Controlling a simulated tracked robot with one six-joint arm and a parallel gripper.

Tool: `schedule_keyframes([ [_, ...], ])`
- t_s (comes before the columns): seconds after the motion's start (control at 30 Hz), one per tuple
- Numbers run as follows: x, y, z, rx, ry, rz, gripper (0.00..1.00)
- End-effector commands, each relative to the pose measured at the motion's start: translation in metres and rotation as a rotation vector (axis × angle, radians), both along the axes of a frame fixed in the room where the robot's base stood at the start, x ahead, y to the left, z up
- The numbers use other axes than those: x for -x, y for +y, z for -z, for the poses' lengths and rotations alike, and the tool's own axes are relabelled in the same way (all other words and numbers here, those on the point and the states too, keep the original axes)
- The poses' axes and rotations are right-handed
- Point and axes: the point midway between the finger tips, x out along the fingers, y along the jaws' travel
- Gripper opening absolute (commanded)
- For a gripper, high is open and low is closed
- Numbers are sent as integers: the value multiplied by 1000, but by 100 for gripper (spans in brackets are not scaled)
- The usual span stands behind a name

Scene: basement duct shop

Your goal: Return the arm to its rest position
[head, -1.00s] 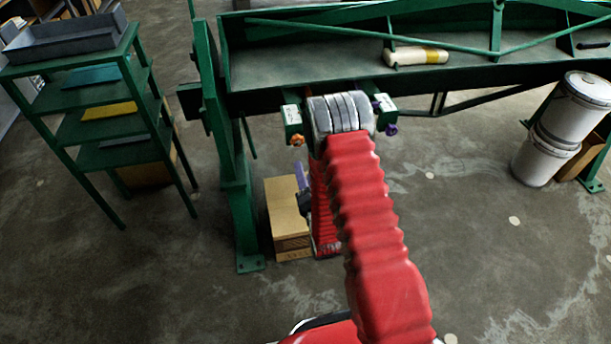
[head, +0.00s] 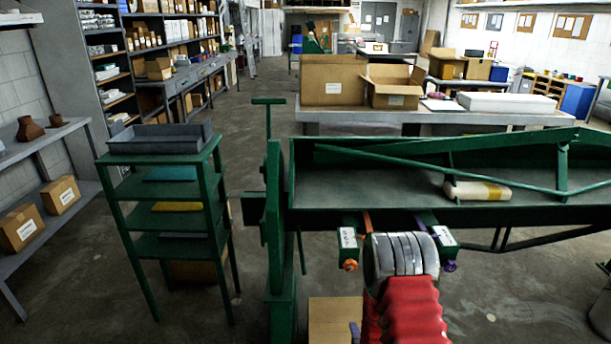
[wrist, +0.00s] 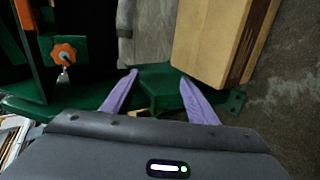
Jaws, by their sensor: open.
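My arm, in a red ribbed sleeve, reaches forward from the bottom of the head view. It rises to a grey ringed joint just in front of the green bench machine (head: 375,215), then folds down. My gripper (wrist: 158,74) hangs low; in the wrist view its two purple fingers are spread apart with nothing between them. In the head view only a small dark and purple bit of it shows at the bottom edge, beside a cardboard box.
An orange knob (head: 350,265) sits left of my arm's joint, a purple knob (head: 450,266) right of it. A cream roll (head: 478,190) lies on the machine's bed. A green shelf rack (head: 180,245) stands left. Open floor (head: 90,300) lies left of the rack.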

Motion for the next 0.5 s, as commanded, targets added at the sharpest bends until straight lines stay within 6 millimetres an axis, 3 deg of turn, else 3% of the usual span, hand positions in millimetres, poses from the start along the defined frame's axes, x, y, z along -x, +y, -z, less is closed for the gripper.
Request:
schedule_keyframes([
  [0.23, 28, 0, 15, -214, 244, 163, 53],
  [0.5, 57, 0, -4, -400, 456, 383, 53],
])
